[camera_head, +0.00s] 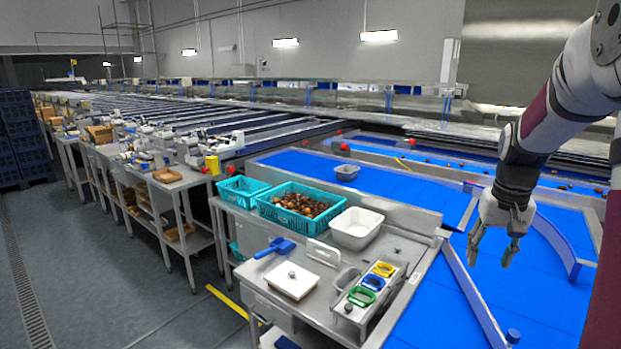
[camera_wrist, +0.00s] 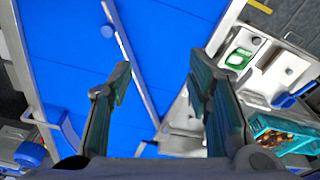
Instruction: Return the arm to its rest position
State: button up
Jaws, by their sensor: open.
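My gripper (camera_head: 491,250) hangs from my arm at the right of the head view, above the blue conveyor belt (camera_head: 420,315). Its fingers point down and are spread apart, with nothing between them. In the wrist view the two fingers (camera_wrist: 160,85) also stand apart and empty. The blue belt (camera_wrist: 60,50) lies below them, with a metal guide rail between the fingers. My gripper is to the right of the metal worktable and touches nothing that I can see.
The metal worktable holds a teal crate of dates (camera_head: 290,223), an empty teal crate (camera_head: 240,190), a white tub (camera_head: 357,228), a blue scoop (camera_head: 276,247) and a rack of coloured-handled tools (camera_head: 371,284). Guide rails (camera_head: 470,290) stand on the belt near my gripper.

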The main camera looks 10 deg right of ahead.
jog(key=s+a+r+n+t, duration=0.15)
jog(key=a+r, duration=0.25)
jog(key=a, duration=0.5)
jog(key=s+a+r+n+t, duration=0.1)
jog(key=s+a+r+n, duration=0.3)
jog(key=a, duration=0.6)
jog(key=s+a+n+t, duration=0.1)
jog(key=s+a, duration=0.9)
jog(key=a, duration=0.1)
jog(key=shift+s+r+t+y, duration=0.15)
jog(key=shift+r+t+y, duration=0.2)
jog(key=shift+r+y, duration=0.1)
jog(key=shift+d, duration=0.15)
